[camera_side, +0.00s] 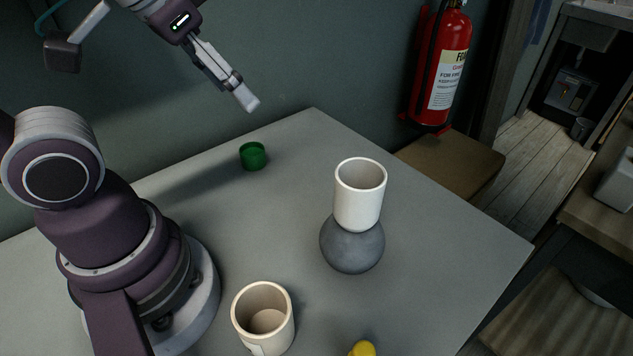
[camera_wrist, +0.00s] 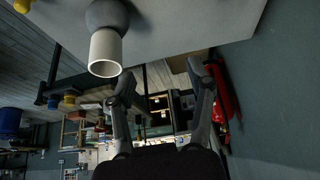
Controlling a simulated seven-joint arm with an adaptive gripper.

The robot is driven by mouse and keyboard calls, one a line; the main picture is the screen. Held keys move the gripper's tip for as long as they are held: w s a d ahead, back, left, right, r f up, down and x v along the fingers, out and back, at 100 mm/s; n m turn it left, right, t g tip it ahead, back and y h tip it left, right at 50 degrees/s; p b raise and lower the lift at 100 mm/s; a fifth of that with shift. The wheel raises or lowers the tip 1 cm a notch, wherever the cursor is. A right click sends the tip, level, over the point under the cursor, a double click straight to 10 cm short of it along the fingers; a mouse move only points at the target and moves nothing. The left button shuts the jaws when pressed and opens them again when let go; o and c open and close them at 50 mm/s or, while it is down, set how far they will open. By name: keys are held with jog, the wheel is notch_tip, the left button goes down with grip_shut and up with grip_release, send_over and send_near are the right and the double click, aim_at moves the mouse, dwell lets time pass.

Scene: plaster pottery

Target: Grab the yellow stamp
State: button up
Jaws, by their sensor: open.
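The yellow stamp (camera_side: 363,349) is at the bottom edge of the side view, partly cut off, near the table's front. A yellow piece, likely the same stamp, shows at the top left corner of the wrist view (camera_wrist: 22,5). My gripper (camera_side: 248,100) is high above the far left part of the table, well away from the yellow stamp. In the wrist view my gripper's two fingers (camera_wrist: 162,80) are spread apart with nothing between them.
A white cup (camera_side: 360,195) stands on a round grey vase (camera_side: 352,245) in the table's middle. A beige cup (camera_side: 262,318) stands near the front. A small green cylinder (camera_side: 253,156) sits at the back left. A fire extinguisher (camera_side: 441,65) hangs on the wall beyond the grey table (camera_side: 440,240).

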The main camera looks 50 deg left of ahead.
notch_tip(320, 180, up, 3)
jog(key=m+g+h, duration=0.4)
jog(key=m+g, duration=0.1)
jog(key=m, duration=1.1)
send_over(359, 346)
jog(key=a, duration=0.2)
jog(key=f, duration=0.1)
jog(key=shift+n, duration=0.3)
jog(key=f, duration=1.8)
jog(key=shift+w+d, duration=0.1)
jog(key=shift+d, duration=0.3)
jog(key=x, duration=0.5)
jog(key=shift+d+f, duration=0.1)
jog(key=shift+f, duration=0.3)
grip_shut()
